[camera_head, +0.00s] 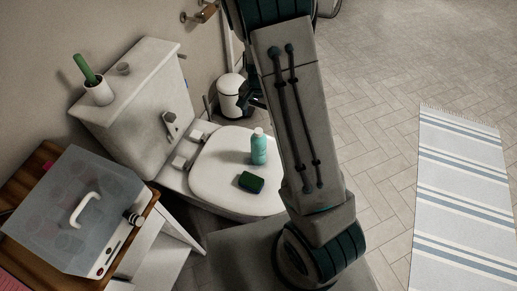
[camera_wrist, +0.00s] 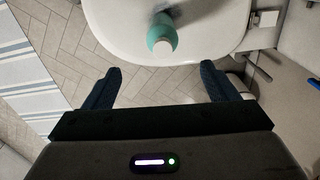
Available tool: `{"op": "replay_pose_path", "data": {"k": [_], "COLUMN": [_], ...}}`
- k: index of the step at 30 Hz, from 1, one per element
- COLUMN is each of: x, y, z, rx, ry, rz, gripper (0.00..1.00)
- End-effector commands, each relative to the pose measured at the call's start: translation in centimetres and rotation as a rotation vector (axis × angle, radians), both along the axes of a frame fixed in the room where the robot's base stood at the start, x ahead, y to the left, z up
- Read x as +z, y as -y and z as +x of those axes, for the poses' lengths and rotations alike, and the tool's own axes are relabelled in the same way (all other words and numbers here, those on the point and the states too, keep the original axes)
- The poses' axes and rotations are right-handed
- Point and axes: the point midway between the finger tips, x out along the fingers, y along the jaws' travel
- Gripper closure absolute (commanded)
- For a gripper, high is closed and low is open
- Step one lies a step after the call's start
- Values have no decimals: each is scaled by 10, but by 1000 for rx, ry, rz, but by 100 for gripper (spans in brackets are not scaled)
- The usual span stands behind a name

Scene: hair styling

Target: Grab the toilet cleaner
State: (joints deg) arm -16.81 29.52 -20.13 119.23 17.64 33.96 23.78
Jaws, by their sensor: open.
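The toilet cleaner appears to be a teal bottle (camera_head: 259,149) with a pale cap, standing upright on the closed white toilet lid (camera_head: 213,176). It also shows in the wrist view, where the teal bottle (camera_wrist: 162,33) is near the top centre, above the lid's edge. My gripper (camera_wrist: 161,69) is open and empty. Its two dark fingers are spread wide, and the bottle lies beyond the fingertips, roughly centred between them and not touched. In the head view my arm hides part of the floor and the lid's right side.
A dark green sponge-like block (camera_head: 251,182) lies on the lid close to the bottle. The tank (camera_head: 150,110) behind carries a white cup (camera_head: 98,93) with a green-handled item. A white bin (camera_head: 230,92) stands beyond the toilet. A striped rug (camera_head: 462,200) lies on open floor at right.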

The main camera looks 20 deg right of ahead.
Motion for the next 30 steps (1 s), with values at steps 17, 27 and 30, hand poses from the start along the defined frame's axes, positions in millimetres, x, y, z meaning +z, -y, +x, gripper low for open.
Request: {"op": "replay_pose_path", "data": {"k": [17,27,30], "x": [-81,-123,-129], "y": [1,1,1], "z": [1,7,7], "rx": [1,-1,0], "ry": [-1,-4,-2], "rz": [0,0,0], "gripper": [20,20,20]}}
